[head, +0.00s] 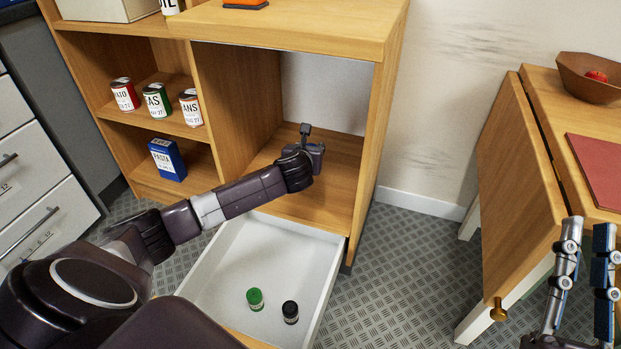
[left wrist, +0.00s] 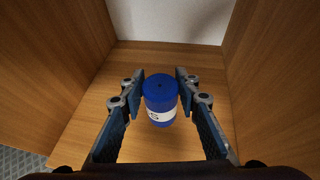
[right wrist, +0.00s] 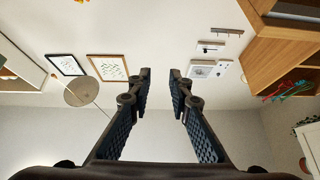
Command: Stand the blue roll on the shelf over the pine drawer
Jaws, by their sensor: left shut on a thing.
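The blue roll (left wrist: 160,92), with a white label on its side, is between the fingers of my left gripper (left wrist: 160,84), which is shut on it. It looks upright; I cannot tell whether its base touches the board. In the head view my left gripper (head: 305,135) is inside the open compartment, over the shelf (head: 333,183), and the arm hides the roll. The drawer (head: 222,266) below is pulled out, with a white inside. My right gripper (head: 588,225) is open and empty by the table at right; its spread fingers show in the right wrist view (right wrist: 160,75).
A green-topped roll (head: 255,299) and a black-topped one (head: 290,312) stand in the drawer. Cans (head: 158,100) and a blue pasta box (head: 167,159) stand on the left shelves. A table (head: 519,170) with a hanging leaf is at right. Compartment walls flank the left gripper.

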